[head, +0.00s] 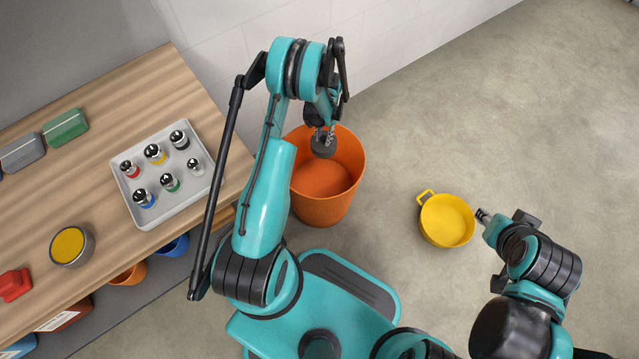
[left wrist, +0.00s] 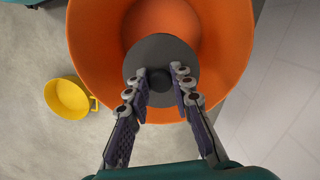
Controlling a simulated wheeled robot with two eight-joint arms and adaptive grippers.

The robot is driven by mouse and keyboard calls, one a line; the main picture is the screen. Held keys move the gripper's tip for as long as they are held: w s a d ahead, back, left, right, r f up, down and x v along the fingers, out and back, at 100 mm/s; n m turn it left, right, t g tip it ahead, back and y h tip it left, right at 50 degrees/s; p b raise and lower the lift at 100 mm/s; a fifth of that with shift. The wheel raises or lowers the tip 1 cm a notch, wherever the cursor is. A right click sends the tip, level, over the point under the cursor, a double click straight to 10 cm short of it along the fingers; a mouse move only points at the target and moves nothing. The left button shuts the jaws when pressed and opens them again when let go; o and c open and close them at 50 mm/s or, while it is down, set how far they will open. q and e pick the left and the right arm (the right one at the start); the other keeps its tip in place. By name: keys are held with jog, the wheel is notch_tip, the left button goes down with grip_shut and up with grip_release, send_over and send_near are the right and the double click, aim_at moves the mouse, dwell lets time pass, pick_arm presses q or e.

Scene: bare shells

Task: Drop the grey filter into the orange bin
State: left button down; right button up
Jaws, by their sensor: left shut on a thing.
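The grey filter (head: 324,147) is a dark round disc with a small knob. My left gripper (head: 325,130) is shut on it and holds it over the mouth of the orange bin (head: 341,206). In the left wrist view the filter (left wrist: 160,53) shows between the fingertips of the left gripper (left wrist: 161,76), with the bin (left wrist: 88,42) beneath and around it. The bin stands on the floor beside the table, and its visible inside is empty. My right gripper (head: 483,215) is at the right, next to the yellow pot; its jaws are too small to read.
A yellow pot (head: 447,220) stands on the floor right of the bin. The wooden table (head: 100,185) at the left bears a grey tray (head: 152,217) of small bottles, a tin (head: 72,247) and boxes. Open floor lies to the right; a wall is behind.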

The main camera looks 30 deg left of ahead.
pick_arm(q)
jog(key=shift+f, duration=0.5)
jog(key=c, duration=1.3)
grip_release()
jog(key=shift+o, duration=0.2)
notch_tip(320, 180, up, 12)
jog(key=w, duration=0.1)
jog(key=shift+w, duration=0.25)
